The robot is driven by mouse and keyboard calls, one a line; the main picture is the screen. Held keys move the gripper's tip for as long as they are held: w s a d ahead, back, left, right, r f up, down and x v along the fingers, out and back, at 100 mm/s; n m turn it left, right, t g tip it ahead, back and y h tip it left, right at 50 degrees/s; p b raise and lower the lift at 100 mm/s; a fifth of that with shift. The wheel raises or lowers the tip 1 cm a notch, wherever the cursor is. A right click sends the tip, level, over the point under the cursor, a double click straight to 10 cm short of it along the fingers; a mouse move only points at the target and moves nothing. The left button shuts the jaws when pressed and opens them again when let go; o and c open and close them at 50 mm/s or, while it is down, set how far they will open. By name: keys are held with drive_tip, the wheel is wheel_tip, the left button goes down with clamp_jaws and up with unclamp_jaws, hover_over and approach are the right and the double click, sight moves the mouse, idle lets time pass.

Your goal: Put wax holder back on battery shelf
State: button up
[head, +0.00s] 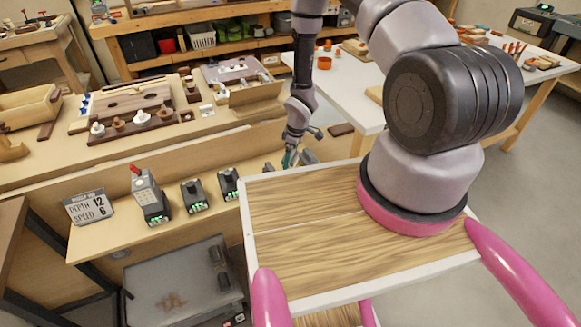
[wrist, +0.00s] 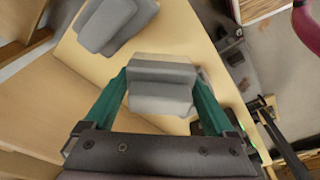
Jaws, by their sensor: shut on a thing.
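My gripper (head: 290,158) is over the right end of the battery shelf (head: 122,240) in the head view. In the wrist view its two teal fingers (wrist: 161,95) are shut on a grey stepped block, which I take for the wax holder (wrist: 162,78). The block sits between the fingertips with the pale wood shelf beneath it. I cannot tell whether it touches the shelf. In the head view the block is mostly hidden by the fingers. Several dark batteries with green lights, such as this one (head: 194,196), stand along the shelf.
A sign (head: 90,206) and a grey device with a red top (head: 146,190) stand at the shelf's left. The workbench (head: 40,150) rises behind. My wood-topped base fills the front right.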

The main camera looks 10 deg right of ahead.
sight(294, 151)
drive_tip(key=shift+f, duration=2.15)
drive_tip(key=o, duration=1)
drive_tip(key=shift+f, duration=0.15)
drive_tip(key=r, duration=0.4)
drive_tip(key=d+r, duration=0.1)
drive_tip(key=r, duration=0.3)
drive_tip(key=s+r, duration=0.1)
drive_tip(key=r, duration=0.3)
drive_tip(key=shift+d+r, duration=0.1)
drive_tip(key=shift+d, duration=0.2)
drive_tip(key=shift+r, duration=0.1)
